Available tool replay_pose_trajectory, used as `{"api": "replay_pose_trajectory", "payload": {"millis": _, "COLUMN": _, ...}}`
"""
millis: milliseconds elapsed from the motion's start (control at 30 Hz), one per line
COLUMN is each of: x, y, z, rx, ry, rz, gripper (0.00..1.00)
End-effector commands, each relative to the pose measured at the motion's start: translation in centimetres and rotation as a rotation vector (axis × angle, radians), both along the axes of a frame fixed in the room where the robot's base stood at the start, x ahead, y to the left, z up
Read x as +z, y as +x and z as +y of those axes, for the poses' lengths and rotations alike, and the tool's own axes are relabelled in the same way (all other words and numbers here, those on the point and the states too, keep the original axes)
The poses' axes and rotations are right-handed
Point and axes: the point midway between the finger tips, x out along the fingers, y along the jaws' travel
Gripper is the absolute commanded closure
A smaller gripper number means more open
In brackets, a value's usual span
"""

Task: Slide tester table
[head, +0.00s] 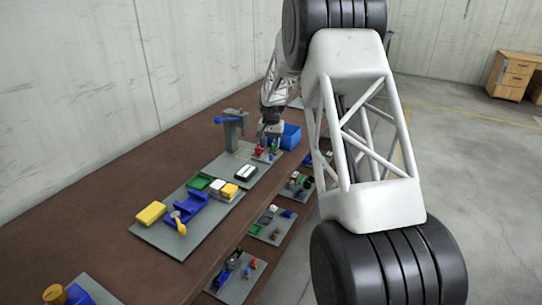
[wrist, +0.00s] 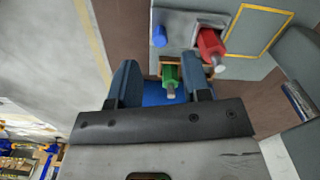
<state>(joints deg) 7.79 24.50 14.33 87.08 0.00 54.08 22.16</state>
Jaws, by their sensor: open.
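My gripper (wrist: 160,64) is open. In the wrist view, a green piece with a pale tip (wrist: 170,77) shows between its fingers, nearer the right finger; I cannot tell whether they touch. A red piece with a pale tip (wrist: 211,46) lies beyond the right finger, and a blue round piece (wrist: 159,36) beyond the gap. In the head view, my gripper (head: 272,130) is low over the far end of the bench, right of a grey post with a blue handle (head: 234,128). I cannot tell for certain which part is the tester table.
A blue bin (head: 291,137) stands close right of my gripper. Nearer on the brown bench (head: 95,215) are a grey board (head: 185,240) with a blue holder (head: 184,208), a yellow block (head: 151,213) and a green tray (head: 199,181). Small trays with parts (head: 272,226) line the right side.

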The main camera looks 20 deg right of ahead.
Motion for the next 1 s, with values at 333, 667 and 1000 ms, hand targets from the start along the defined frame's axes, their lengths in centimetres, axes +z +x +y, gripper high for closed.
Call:
{"api": "replay_pose_trajectory", "payload": {"millis": 333, "x": -4.2, "y": 0.0, "z": 0.0, "rx": 0.000, "ry": 0.000, "rz": 0.001, "gripper": 0.56}}
{"api": "replay_pose_trajectory", "payload": {"millis": 667, "x": -6.1, "y": 0.0, "z": 0.0, "rx": 0.000, "ry": 0.000, "rz": 0.000, "gripper": 0.56}}
{"api": "replay_pose_trajectory", "payload": {"millis": 1000, "x": -6.1, "y": 0.0, "z": 0.0, "rx": 0.000, "ry": 0.000, "rz": 0.000, "gripper": 0.68}}
